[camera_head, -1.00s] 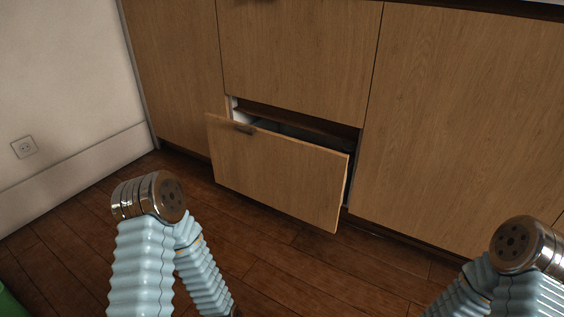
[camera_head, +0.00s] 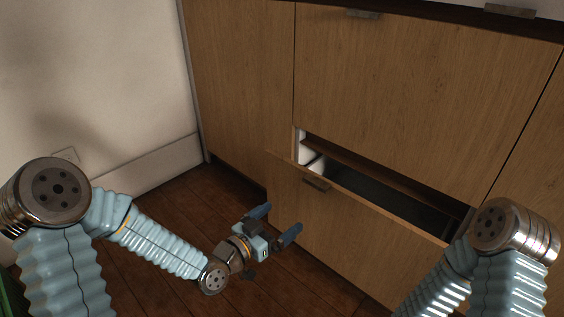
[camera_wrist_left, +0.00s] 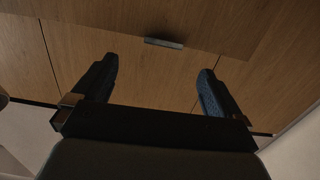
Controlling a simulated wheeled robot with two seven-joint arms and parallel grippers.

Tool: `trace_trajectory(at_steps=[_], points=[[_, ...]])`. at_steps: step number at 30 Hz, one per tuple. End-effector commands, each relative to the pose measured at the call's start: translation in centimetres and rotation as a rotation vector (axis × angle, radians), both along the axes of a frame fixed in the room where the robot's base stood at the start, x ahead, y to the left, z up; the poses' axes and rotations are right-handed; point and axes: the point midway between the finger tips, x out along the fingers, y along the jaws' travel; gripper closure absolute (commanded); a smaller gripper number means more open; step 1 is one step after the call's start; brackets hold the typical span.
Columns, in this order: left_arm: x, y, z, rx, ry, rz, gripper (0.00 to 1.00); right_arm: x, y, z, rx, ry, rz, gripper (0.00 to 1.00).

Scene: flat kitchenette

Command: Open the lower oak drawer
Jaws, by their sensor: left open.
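The lower oak drawer (camera_head: 350,226) stands partly pulled out of the cabinet, with its dark interior showing behind the front. Its small metal handle (camera_head: 317,183) is near the top edge of the front. My left gripper (camera_head: 275,222) is open and empty, in front of the drawer and left of and below the handle, apart from it. In the left wrist view the two blue fingers (camera_wrist_left: 158,82) are spread wide, with a handle (camera_wrist_left: 164,43) on an oak front ahead, between and beyond them. My right arm shows at the lower right, but its gripper is out of view.
The upper oak front (camera_head: 420,95) above the drawer is closed, with a handle (camera_head: 363,14) at its top. A white wall with a socket (camera_head: 66,155) is at the left. The wooden floor (camera_head: 180,205) before the cabinet is clear.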

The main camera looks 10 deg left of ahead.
Motion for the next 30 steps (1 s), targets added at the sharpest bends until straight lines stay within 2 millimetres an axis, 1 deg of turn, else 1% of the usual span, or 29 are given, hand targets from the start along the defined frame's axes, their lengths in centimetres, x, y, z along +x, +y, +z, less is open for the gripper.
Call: trace_trajectory(at_steps=[1, 3, 5, 8, 15, 21, 25, 30], points=[[0.0, -0.1, 0.9, -0.001, -0.032, -0.005, 0.0, -0.1, 0.0, 0.1, -0.001, 0.001, -0.001, 0.57], [0.2, -0.3, 1.4, -0.001, -0.055, -0.009, 0.0, -0.1, 0.0, 0.1, -0.001, 0.002, 0.0, 0.57], [0.7, -0.6, 1.5, -0.001, -0.061, -0.009, 0.0, -0.1, 0.0, 0.0, -0.001, 0.003, -0.001, 0.57], [1.9, -1.6, 1.4, -0.003, -0.058, -0.01, 0.0, -0.1, -0.1, -0.1, -0.001, 0.003, -0.001, 0.57], [6.5, -4.9, 1.3, -0.003, -0.055, -0.009, 0.0, -0.1, -0.1, -0.5, -0.001, 0.001, -0.002, 0.57], [9.5, -7.1, 1.4, -0.003, -0.053, -0.008, 0.0, 0.0, -0.1, -0.7, -0.001, 0.0, -0.002, 0.57], [10.7, -7.9, 1.3, -0.002, -0.053, -0.008, 0.0, 0.0, -0.1, -0.8, -0.001, 0.0, -0.002, 0.57], [11.2, -8.2, 1.4, -0.002, -0.052, -0.007, 0.0, 0.0, 0.0, -0.8, -0.001, 0.0, -0.002, 0.57]])
